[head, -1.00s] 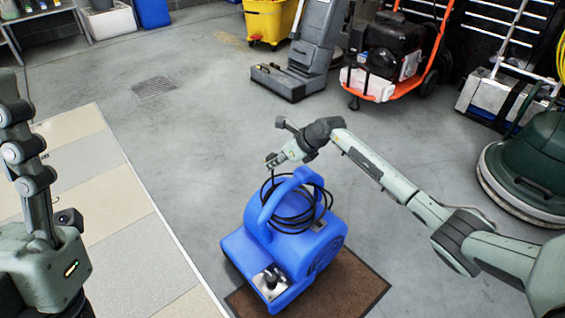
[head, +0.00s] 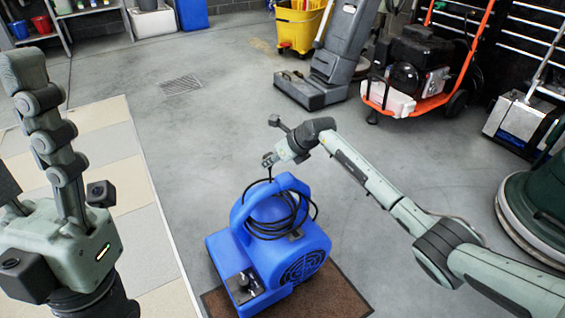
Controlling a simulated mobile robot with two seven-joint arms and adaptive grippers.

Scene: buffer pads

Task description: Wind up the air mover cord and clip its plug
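The blue air mover (head: 285,252) stands upright on a brown mat (head: 338,296). Its black cord (head: 272,228) hangs in several loose loops around the upper housing below the blue carry handle (head: 290,181). My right gripper (head: 268,161) is just above and left of the handle. A strand of cord rises from the loops to its fingertips, and the fingers look closed on it. I cannot make out the plug or its clip at this size. My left arm is at the left edge, away from the air mover; its fingers are not in view.
Open grey floor lies behind the air mover, with a drain grate (head: 181,84). Pale floor tiles (head: 135,205) are at left. A yellow bucket (head: 300,27), a grey floor machine (head: 330,65), an orange-framed machine (head: 425,70) and a green scrubber (head: 535,205) stand farther off.

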